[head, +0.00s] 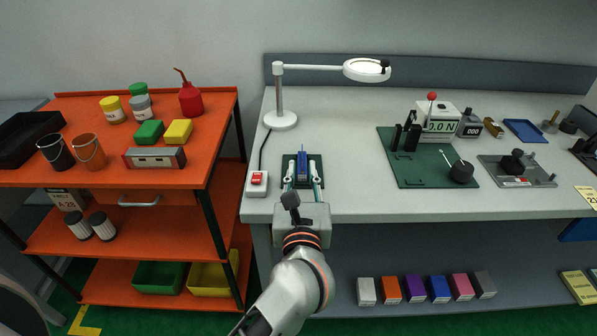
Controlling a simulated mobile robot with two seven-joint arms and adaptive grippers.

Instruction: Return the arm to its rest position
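My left arm comes up from the bottom of the head view, and its gripper (302,167) is at the front left part of the grey workbench (355,155). Its two fingers are spread apart and point away from me. A small blue object (302,154) on a dark pad (302,157) shows between the fingers, with gaps on both sides. I cannot tell how high the fingers are above the pad. My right gripper is not in view.
Left of the gripper is a box with a red switch (257,180); behind it stands a white magnifier lamp (281,118). A green board with a force gauge (440,122) is to the right. An orange shelf cart (215,125) stands at left. Bench between is clear.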

